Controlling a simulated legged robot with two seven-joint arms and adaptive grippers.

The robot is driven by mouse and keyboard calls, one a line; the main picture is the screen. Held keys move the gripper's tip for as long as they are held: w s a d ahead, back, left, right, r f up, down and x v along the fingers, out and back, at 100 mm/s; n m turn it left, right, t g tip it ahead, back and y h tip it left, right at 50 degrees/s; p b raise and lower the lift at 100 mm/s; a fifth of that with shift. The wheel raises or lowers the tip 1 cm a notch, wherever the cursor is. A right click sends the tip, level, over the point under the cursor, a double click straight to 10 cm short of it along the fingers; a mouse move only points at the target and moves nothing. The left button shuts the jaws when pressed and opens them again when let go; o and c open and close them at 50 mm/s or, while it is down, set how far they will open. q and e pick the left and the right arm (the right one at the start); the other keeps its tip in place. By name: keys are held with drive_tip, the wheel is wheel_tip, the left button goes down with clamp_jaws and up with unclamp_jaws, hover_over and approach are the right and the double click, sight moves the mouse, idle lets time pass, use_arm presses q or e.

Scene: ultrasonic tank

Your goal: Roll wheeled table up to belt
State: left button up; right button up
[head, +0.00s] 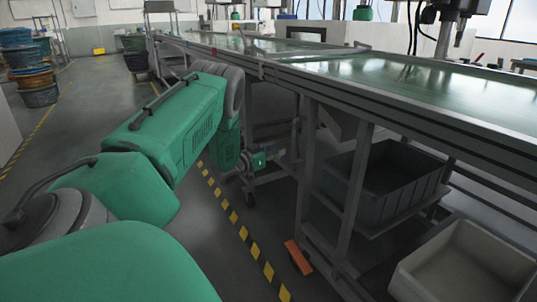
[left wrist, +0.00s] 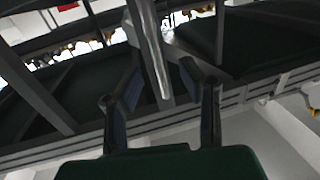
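The belt (head: 400,78) is a long green surface in a grey metal frame, running from the right towards the back left of the head view. A caster (head: 250,200) shows on the floor below my left gripper (head: 285,155); the wheeled table's outline is hard to tell from the grey framework. My left gripper is beside the grey legs, below belt height. In the left wrist view its two fingers (left wrist: 163,95) stand apart, with a grey metal bar (left wrist: 150,45) appearing between them. Contact with the bar cannot be told. My right gripper is not in view.
A dark grey crate (head: 375,190) stands on a low shelf under the belt, and a light bin (head: 465,265) is at bottom right. An orange foot (head: 298,257) is by a leg. A yellow-black floor stripe (head: 240,228) runs alongside.

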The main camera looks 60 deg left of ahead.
use_arm(q)
drive_tip(key=s, duration=0.4)
drive_tip(key=shift+d+r, duration=0.1)
drive_tip(key=shift+d, duration=0.25)
drive_tip(key=shift+a+f, duration=0.2)
drive_tip(key=shift+a, duration=0.05)
